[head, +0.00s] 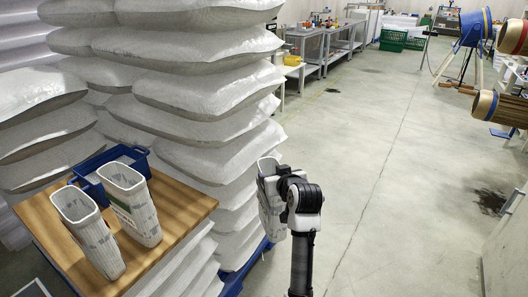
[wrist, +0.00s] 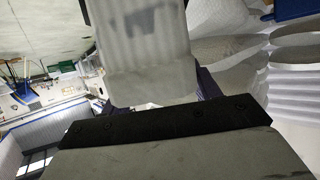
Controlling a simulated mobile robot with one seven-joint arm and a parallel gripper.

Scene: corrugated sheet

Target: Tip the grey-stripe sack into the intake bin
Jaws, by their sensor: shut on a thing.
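My gripper (head: 277,186) is shut on a pale grey-white sack (head: 268,208), out over the floor to the right of the wooden table. The held sack looks roughly upright in the head view. In the wrist view its pale side (wrist: 140,65) fills the top middle and bears a darker grey patch; I cannot read a clear stripe. A blue bin (head: 88,163) stands at the back of the table, partly hidden by two open-topped sacks. The left sack (head: 90,240) has grey marks; the right sack (head: 132,205) shows a green band.
The wooden table (head: 180,205) holds the bin and two sacks. Tall stacks of white bags (head: 205,100) stand behind it, close to the left of my gripper. The concrete floor (head: 390,170) is open to the right. Drums (head: 500,108) stand at far right.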

